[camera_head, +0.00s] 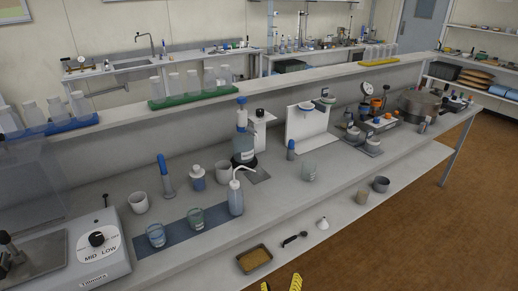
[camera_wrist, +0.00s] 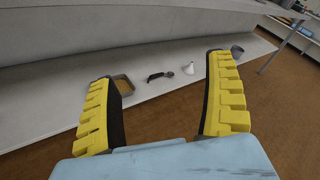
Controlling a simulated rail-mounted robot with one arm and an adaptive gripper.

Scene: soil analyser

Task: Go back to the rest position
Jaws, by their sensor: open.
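My gripper (camera_wrist: 162,95) is open, with its two yellow ribbed fingers spread wide and nothing between the tips. In the wrist view it faces the bench's lower shelf (camera_wrist: 60,125), and the brown floor lies under and beyond it. In the head view only the yellow fingertips of my gripper (camera_head: 281,284) show at the bottom edge, in front of the lower shelf. The rest of my arm is out of that view.
On the lower shelf are a tray of soil (camera_head: 254,259), a dark-handled tool (camera_head: 294,239), a white funnel (camera_head: 322,223) and a grey cup (camera_head: 381,184). The benchtop above holds a wash bottle (camera_head: 236,197), beakers (camera_head: 196,218) and a hotplate (camera_head: 97,250). Open floor (camera_head: 420,240) lies at right.

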